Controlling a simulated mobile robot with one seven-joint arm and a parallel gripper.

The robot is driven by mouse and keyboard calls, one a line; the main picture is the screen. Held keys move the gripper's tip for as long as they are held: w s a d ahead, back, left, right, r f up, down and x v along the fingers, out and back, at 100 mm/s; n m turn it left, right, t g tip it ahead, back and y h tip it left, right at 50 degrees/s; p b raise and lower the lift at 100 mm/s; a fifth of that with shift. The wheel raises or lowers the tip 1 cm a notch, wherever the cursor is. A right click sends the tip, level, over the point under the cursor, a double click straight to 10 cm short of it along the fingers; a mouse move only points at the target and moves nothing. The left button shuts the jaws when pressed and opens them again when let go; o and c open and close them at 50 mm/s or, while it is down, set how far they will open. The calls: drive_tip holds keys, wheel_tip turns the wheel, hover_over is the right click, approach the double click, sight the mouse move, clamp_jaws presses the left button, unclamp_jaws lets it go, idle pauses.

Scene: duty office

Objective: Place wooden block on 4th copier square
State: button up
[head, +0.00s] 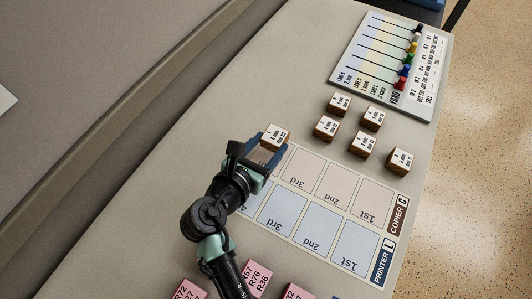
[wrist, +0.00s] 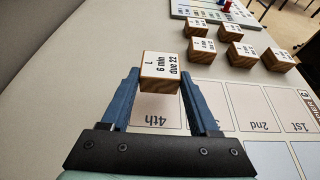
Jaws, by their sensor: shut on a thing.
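My gripper (wrist: 160,85) is shut on a wooden block (wrist: 160,66) with a white label reading "L 6 min due 22". In the head view the gripper (head: 270,143) holds the block (head: 276,133) at the far end of the copier row. In the wrist view the 4th copier square (wrist: 157,118) shows between the fingers, below and nearer than the block. I cannot tell how high the block is above the sheet. In the head view my gripper hides most of the 4th square.
The copier row's 3rd (head: 300,167), 2nd (head: 334,181) and 1st (head: 371,198) squares are empty. The printer row (head: 319,227) lies beside it. A board with coloured pegs (head: 385,62) lies at the back. Pink cards (head: 255,279) are in front.

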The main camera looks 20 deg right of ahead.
sight(267, 161)
drive_tip(key=shift+f+b, duration=0.45)
drive_tip(key=shift+f, duration=1.3)
drive_tip(key=shift+f, duration=0.1)
drive_tip(key=o, duration=1.4)
drive_tip(key=shift+a, duration=0.1)
drive_tip(key=shift+c, duration=0.2)
